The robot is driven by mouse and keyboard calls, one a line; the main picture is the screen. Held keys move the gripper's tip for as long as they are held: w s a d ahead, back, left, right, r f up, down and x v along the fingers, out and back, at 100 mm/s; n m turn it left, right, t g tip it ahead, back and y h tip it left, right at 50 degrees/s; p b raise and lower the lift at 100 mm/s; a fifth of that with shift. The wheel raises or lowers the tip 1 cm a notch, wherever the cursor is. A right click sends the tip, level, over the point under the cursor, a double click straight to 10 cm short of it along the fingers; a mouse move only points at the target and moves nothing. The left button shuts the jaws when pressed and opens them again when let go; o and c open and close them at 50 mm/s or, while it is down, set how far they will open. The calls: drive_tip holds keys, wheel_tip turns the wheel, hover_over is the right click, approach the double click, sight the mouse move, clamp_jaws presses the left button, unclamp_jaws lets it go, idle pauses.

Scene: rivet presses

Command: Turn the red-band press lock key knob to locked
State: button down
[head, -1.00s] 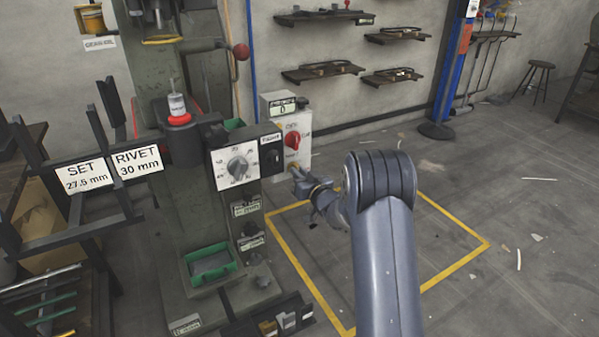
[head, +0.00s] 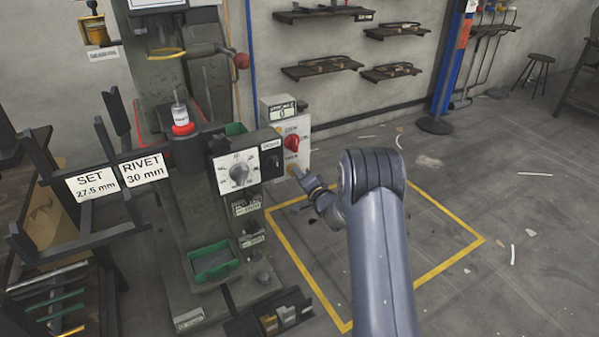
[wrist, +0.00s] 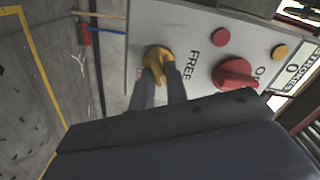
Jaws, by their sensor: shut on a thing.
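The press (head: 205,215) with a red band (head: 182,129) stands left of centre in the head view. On its side is a pale control box (head: 303,130) with a red knob (head: 291,143). In the wrist view a yellow key knob (wrist: 157,57) sits on the panel (wrist: 190,45), beside the word FREE. My gripper (wrist: 163,72) is shut on the yellow knob, with dark fingers on either side of it. In the head view my gripper (head: 297,174) is at the lower part of the control box, and the knob there is mostly hidden.
The panel also carries a large red knob (wrist: 234,74), a small red button (wrist: 221,37) and a yellow button (wrist: 280,52). A dial box (head: 240,170) is left of my gripper. A yellow floor outline (head: 440,262) surrounds my arm; open floor lies right.

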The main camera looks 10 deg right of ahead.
drive_tip(key=m+p, duration=0.1)
drive_tip(key=m, duration=0.4)
drive_tip(key=shift+p, duration=0.3)
drive_tip(key=shift+f+m, duration=0.1)
drive_tip(key=shift+m, duration=0.2)
drive_tip(key=c, duration=1.4)
unclamp_jaws()
drive_tip(key=shift+d, duration=0.1)
drive_tip(key=p+v, duration=0.1)
drive_tip(key=v, duration=0.9)
drive_tip(key=shift+s+p, duration=0.35)
